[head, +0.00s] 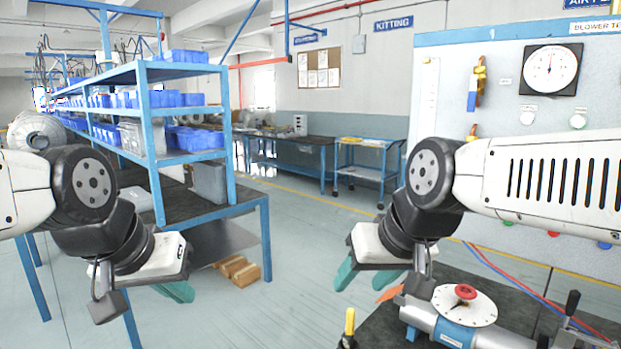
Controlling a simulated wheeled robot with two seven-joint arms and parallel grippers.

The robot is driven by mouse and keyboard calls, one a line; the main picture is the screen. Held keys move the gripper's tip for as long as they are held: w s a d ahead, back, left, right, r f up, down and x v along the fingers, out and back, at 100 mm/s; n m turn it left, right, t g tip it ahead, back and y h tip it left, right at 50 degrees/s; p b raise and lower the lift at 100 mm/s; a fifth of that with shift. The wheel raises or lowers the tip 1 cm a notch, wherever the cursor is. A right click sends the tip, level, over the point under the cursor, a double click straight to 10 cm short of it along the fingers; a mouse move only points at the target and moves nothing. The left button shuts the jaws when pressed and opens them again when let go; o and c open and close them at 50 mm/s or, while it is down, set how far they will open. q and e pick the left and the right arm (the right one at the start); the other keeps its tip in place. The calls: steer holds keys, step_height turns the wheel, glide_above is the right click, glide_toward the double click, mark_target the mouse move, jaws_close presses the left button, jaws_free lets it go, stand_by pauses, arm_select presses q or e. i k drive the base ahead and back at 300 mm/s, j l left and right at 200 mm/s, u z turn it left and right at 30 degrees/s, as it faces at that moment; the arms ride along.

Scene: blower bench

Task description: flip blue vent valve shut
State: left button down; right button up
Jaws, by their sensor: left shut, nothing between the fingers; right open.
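A blower assembly (440,318) lies on the dark bench at the lower right, with a grey body, a white disc (463,304) and a red knob (465,291) on top. A blue band (455,334) shows on its body. I cannot tell which blue part is the vent valve; it may be hidden or out of frame. My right gripper (367,276) is open and empty, pointing down just left of and above the assembly. My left gripper (177,292) is shut and empty, well left of the bench, over the floor.
A yellow-handled lever (349,325) and a black handle (572,302) stand up at the bench. A gauge panel (550,70) rises behind it. A blue shelf rack (152,130) with bins is at the left. The floor (300,290) between is mostly clear.

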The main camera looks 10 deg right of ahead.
mark_target(472, 93)
steer(key=z, duration=1.95)
